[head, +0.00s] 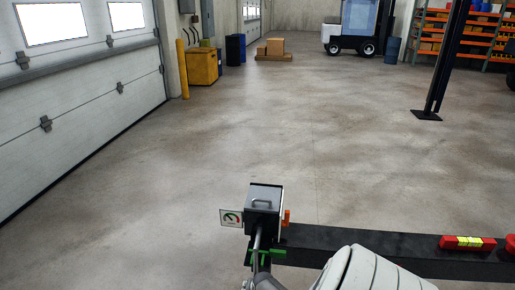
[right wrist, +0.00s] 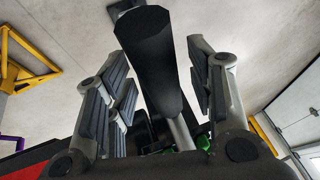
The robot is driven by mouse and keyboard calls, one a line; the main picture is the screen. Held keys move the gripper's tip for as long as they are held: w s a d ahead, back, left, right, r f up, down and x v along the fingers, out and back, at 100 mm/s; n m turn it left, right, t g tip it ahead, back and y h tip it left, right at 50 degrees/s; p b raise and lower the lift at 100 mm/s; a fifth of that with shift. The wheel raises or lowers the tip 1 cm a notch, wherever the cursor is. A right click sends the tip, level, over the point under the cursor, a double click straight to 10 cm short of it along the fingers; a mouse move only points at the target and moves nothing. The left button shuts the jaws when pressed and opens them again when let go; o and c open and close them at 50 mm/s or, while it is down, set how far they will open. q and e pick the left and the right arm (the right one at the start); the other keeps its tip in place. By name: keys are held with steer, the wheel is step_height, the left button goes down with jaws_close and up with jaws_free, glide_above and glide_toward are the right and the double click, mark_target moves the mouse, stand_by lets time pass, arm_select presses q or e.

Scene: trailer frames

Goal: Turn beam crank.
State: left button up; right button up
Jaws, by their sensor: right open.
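The crank's black cylindrical grip (right wrist: 150,60) lies between the two fingers of my right gripper (right wrist: 158,62) in the right wrist view. The fingers stand apart on both sides of it, and the gripper is open. A grey metal rod (right wrist: 181,134) shows below the grip. In the head view, a grey box with a handle on top (head: 264,197) sits at the left end of the black beam (head: 330,240). A grey rod (head: 257,238) and a green part (head: 262,253) show below it. My white right arm covers part of the beam. My left gripper is out of view.
A gauge sign (head: 231,217) is left of the box and an orange part (head: 287,216) right of it. A red and yellow level-like item (head: 468,242) lies on the beam. The concrete floor (head: 240,120) beyond is clear. A dark post (head: 437,85) stands far right.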

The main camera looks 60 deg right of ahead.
steer(key=v, duration=1.1)
steer(key=shift+s+r, duration=0.15)
steer(key=shift+r, duration=0.05)
stand_by(0.4)
